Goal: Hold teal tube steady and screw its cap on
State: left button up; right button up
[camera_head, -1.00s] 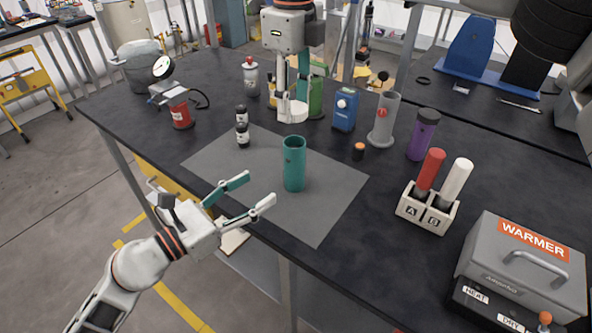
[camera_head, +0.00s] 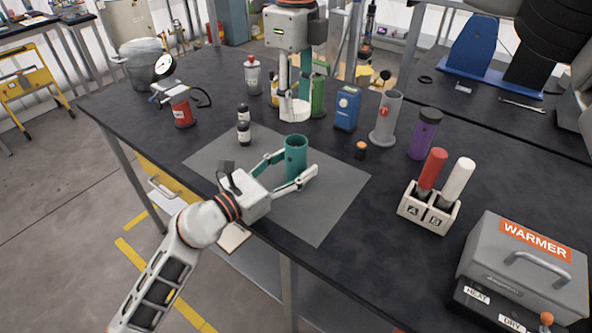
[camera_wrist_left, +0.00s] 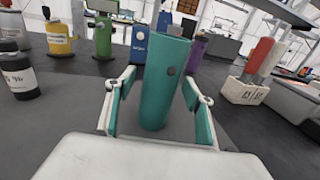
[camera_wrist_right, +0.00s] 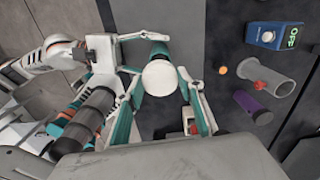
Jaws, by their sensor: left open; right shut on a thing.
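The teal tube (camera_head: 296,160) stands upright on a grey mat with its top open. My left gripper (camera_head: 293,172) is open, with its fingers on either side of the tube. In the left wrist view the tube (camera_wrist_left: 166,85) stands between the fingers, with gaps on both sides. The cap (camera_wrist_right: 159,77) also shows between the fingers in the right wrist view. It is apart from the tube.
The grey mat (camera_head: 330,205) is mostly clear. An orange-capped vial (camera_head: 361,150), a grey cylinder (camera_head: 385,120) and a purple tube (camera_head: 424,135) stand to the right. A rack (camera_head: 428,212) and the warmer (camera_head: 525,265) are further right.

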pick_arm(q)
jog(key=shift+w+d, duration=0.1)
jog(key=shift+d, duration=0.05)
grip_shut()
pick_arm(e)
jog(key=shift+f, duration=2.5)
jog(key=shift+f, duration=0.9)
jog(key=shift+f, duration=0.55)
